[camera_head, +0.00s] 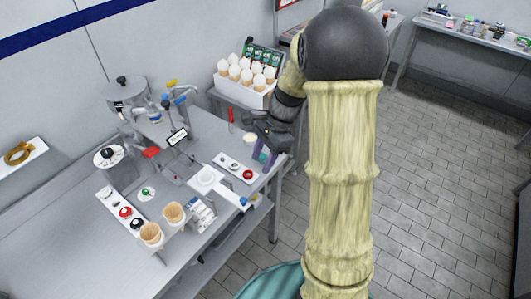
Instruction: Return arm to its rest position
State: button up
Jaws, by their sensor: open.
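My arm (340,150), pale yellow with a dark round joint at its top, rises through the right middle of the view. It bends over and down to my gripper (264,154), which has dark grey housing and purplish fingers. My gripper is open, with nothing seen between its fingers. The forearm is partly hidden behind the upper arm and joint.
A metal machine with a lidded pot (124,93) stands behind. A white box (243,92) of several white-topped cones is close behind my gripper. Tiled floor (440,190) lies open at right.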

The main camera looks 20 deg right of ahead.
jog(key=shift+v, duration=1.05)
jog(key=shift+s, duration=0.1)
jog(key=s+a+f+n+t+h, duration=0.1)
jog(key=s+a+n+t+h, duration=0.2)
jog(key=s+n, duration=0.8)
jog(key=n+h, duration=0.1)
jog(key=n, duration=0.3)
jog(key=shift+s+f+n+t, duration=0.2)
jog(key=shift+s+n+t, duration=0.1)
dwell(1.0)
